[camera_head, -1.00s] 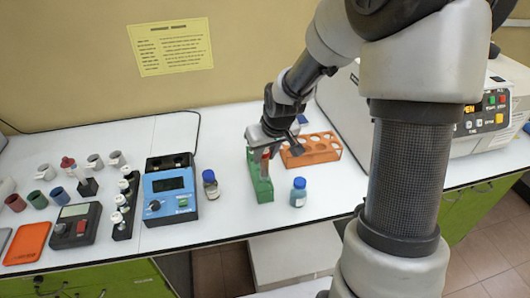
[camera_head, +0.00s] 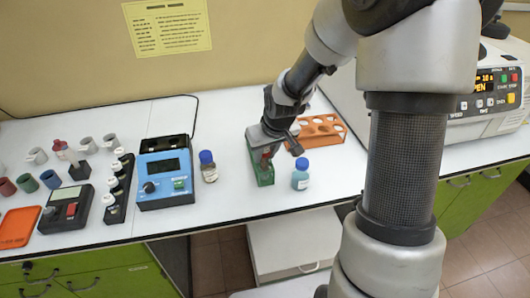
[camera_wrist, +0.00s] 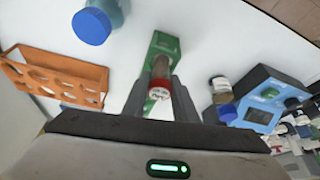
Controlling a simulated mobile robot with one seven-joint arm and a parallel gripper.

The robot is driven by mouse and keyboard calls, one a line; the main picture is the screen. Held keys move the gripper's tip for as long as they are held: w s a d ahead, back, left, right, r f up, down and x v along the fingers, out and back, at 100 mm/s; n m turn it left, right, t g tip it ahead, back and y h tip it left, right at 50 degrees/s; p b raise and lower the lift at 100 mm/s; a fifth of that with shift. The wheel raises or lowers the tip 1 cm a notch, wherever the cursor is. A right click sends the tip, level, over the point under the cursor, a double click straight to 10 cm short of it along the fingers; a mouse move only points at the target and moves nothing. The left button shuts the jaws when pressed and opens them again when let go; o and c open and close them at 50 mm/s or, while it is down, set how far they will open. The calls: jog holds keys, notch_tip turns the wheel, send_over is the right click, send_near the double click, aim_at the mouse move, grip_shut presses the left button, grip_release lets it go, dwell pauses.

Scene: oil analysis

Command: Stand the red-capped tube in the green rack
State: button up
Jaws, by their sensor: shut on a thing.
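The red-capped tube (camera_wrist: 160,80) is between my gripper's fingers in the wrist view, its red cap toward the camera. My gripper (camera_wrist: 157,97) is shut on it. The green rack (camera_wrist: 164,43) lies directly beyond the tube in the wrist view. In the head view my gripper (camera_head: 272,148) is over the green rack (camera_head: 264,176), and a bit of red shows between the fingers. The tube's lower end is at the rack, but I cannot tell how deep it sits in a hole.
A blue-capped bottle (camera_head: 300,174) stands close to the right of the green rack. An orange rack (camera_head: 320,128) is behind it. Another blue-capped bottle (camera_head: 208,166) and a blue device (camera_head: 167,178) stand to the left. The bench front is clear.

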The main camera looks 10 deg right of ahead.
jog(key=o, duration=1.1)
jog(key=shift+r, duration=0.15)
